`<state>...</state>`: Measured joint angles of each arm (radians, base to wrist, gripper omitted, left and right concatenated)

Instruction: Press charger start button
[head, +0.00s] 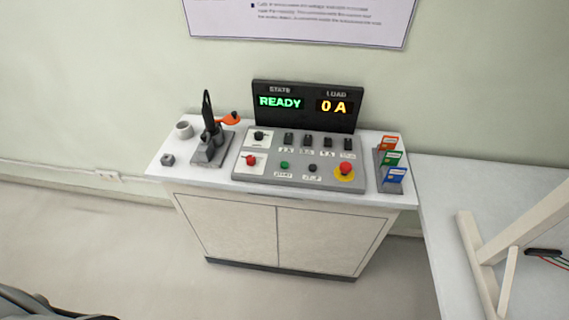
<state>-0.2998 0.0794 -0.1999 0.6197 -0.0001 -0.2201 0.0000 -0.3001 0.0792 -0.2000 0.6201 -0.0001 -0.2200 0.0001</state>
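A grey sloped control panel (264,170) sits on top of a white cabinet (240,232). A small green button (284,165) with a label reading START is at the panel's lower middle. A small black button (312,168) is just right of it. A red mushroom button (345,168) on a yellow ring is at the lower right. The black display (307,104) behind the panel reads STATE READY in green and LOAD 0 A in amber. Neither gripper is identifiable in the head view. Nothing covers the green button.
Left of the panel are a black stand (209,150) with an orange-red part, a white cup (184,130) and a small dark nut-like piece (168,160). A rack of coloured cards (394,174) stands right. A white table (445,215) with a wooden frame (510,237) is farther right.

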